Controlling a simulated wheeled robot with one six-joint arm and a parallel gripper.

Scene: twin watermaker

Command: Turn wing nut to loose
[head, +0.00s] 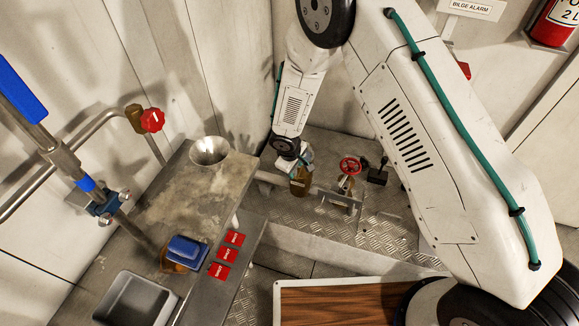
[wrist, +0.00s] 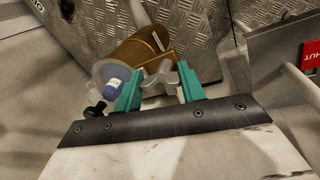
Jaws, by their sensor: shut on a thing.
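The grey wing nut (wrist: 163,76) sits at the front of a brass strainer body (wrist: 133,54) in the wrist view. My gripper (wrist: 158,82) has its two teal fingers on either side of the wing nut and is shut on it. In the head view my gripper (head: 292,163) is low behind the bench, at the brass body (head: 300,182), and the wing nut is hidden there. How far the wing nut is turned cannot be told.
A pipe (head: 330,192) runs right from the brass body to a red handwheel valve (head: 350,167). A black-handled part (head: 378,173) stands beyond it.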

